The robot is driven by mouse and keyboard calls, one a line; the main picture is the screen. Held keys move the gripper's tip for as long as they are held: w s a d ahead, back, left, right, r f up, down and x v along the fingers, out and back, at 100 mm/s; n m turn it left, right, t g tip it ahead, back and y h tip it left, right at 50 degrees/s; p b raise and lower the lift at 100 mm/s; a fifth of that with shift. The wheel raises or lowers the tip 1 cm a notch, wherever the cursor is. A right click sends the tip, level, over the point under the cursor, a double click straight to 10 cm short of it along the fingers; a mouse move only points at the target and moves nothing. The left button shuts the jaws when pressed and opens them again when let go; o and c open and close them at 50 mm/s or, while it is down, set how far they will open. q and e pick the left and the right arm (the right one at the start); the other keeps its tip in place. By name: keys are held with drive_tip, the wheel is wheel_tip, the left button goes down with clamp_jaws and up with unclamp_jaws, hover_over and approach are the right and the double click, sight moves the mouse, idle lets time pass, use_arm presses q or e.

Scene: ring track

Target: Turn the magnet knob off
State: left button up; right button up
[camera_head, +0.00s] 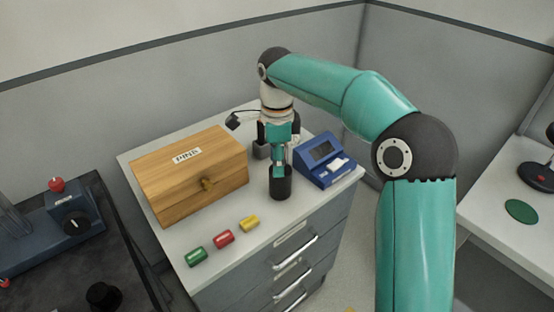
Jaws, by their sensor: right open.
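A dark blue block (83,203) stands on the dark bench at the left, with a small unreadable label on it. A black round knob (75,224) sits on its front face and looks like the magnet knob; its setting is too small to read. My right gripper (279,170) points down over a black cylinder (280,187) on the grey cabinet, far to the right of the knob. The gripper is open; its fingertips are at the cylinder's top, and I cannot tell whether they touch it. My left gripper is not in view.
A wooden box (178,192) labelled PINS stands on the cabinet top. Green (195,257), red (223,239) and yellow (249,223) pieces lie in front. A blue device (325,158) with a screen stands right. A red ball (57,184) tops the left block.

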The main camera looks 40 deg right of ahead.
clamp_jaws()
drive_tip(key=shift+n, duration=0.3)
drive_tip(key=shift+r+n+p, duration=0.15)
drive_tip(key=shift+n+p, duration=0.6)
drive_tip(key=shift+n, duration=0.05)
drive_tip(key=n+p, duration=0.1)
drive_tip(key=n, duration=0.1)
drive_tip(key=shift+n, duration=0.3)
drive_tip(key=n+p, duration=0.2)
drive_tip(key=n, duration=0.3)
